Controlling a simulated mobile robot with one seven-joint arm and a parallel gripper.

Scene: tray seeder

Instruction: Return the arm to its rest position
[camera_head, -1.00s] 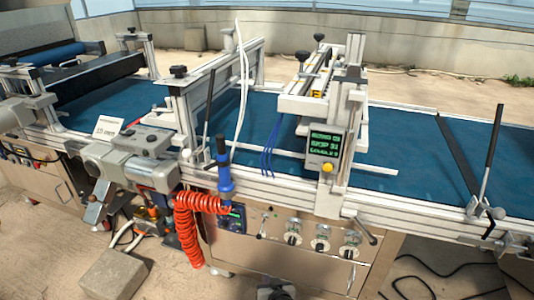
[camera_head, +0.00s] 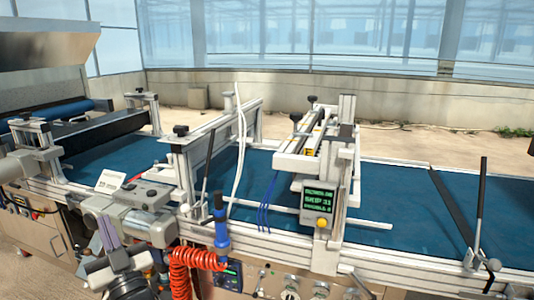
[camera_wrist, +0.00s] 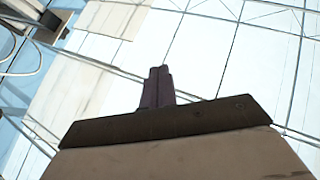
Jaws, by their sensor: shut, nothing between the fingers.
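My gripper (camera_head: 108,230) shows at the lower left of the head view, pointing upward in front of the machine's grey motor housing (camera_head: 150,222). Its purple-grey fingers are together. In the wrist view the fingers (camera_wrist: 158,72) stand side by side, closed, with nothing between them. Most of my arm is outside the head view.
The seeder line with its blue belt (camera_head: 395,190) crosses the view. A display box (camera_head: 319,203), a blue-handled tool (camera_head: 221,230) and a red coiled hose (camera_head: 181,270) are at its near side. A lever (camera_head: 481,205) stands at the right.

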